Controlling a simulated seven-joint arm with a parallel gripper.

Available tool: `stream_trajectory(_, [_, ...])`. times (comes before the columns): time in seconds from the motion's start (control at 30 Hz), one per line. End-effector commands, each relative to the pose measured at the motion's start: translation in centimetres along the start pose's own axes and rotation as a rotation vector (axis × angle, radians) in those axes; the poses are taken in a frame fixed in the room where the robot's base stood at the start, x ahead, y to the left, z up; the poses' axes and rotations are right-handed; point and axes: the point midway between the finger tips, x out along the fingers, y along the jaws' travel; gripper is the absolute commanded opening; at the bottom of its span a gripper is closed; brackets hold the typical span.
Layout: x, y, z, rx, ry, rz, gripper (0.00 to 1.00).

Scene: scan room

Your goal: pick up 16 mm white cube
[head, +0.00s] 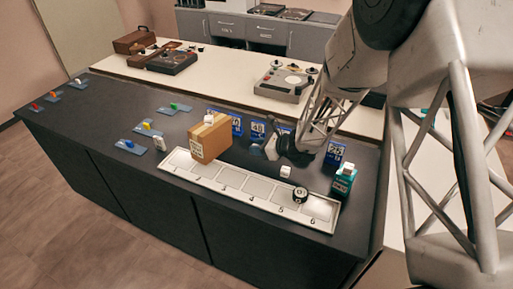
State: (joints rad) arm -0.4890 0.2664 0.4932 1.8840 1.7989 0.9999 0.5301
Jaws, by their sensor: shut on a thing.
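My gripper (268,151) reaches in from the right, over the dark counter behind the numbered tray. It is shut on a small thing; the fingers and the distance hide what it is. A small white block (285,171) stands on the counter just in front of the gripper, apart from it as far as I can tell. Another small white block (209,118) sits on top of the cardboard box (210,140), left of the gripper. A third white piece (348,168) is on top of the teal box (343,183) at the right. I cannot tell any block's size.
The long pale tray (222,188) with numbered compartments lies along the front; a black-and-white round piece (300,194) is at its right part. Blue number cards (257,130) stand behind. Coloured blocks on blue pads (130,144) and a white upright piece (160,143) are left.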

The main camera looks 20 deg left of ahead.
Motion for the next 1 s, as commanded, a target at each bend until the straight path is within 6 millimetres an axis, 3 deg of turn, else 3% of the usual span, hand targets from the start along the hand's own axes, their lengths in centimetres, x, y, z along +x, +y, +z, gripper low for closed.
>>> stream_trajectory(0.6, [-6.3,8.3,-1.4,-0.002,-0.001,-0.001,0.09])
stream_trajectory(1.0, [-8.4,11.2,-2.0,-0.001,-0.001,-0.001,0.09])
